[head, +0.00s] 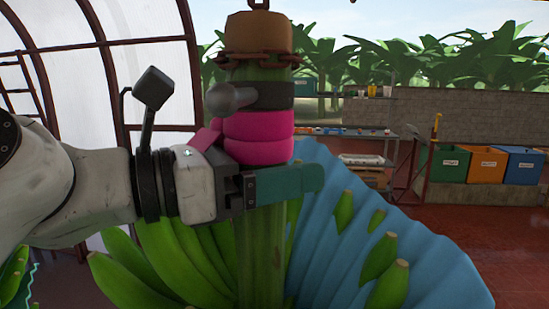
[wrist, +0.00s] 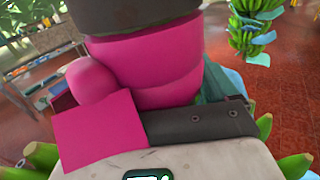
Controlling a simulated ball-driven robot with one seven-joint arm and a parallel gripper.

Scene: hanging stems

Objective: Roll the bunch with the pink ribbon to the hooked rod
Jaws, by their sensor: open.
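The bunch with the pink ribbon (head: 258,140) hangs close in front of me in the head view. Its thick green stem (head: 258,245) runs down from a chained brown top, with green bananas (head: 180,255) and a blue sheet (head: 400,240) around it. The ribbon also fills the middle of the wrist view (wrist: 150,75). My gripper (head: 290,182) is open at the stem just below the ribbon. One teal finger crosses in front of the stem; the other finger is hidden. I cannot make out the hooked rod for certain.
Another hanging bunch (wrist: 250,35) shows at the upper right of the wrist view. Green, orange and blue bins (head: 482,165) stand at the right by a low wall. A shelf with small items (head: 365,145) stands behind the bunch. Red floor lies open at the right.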

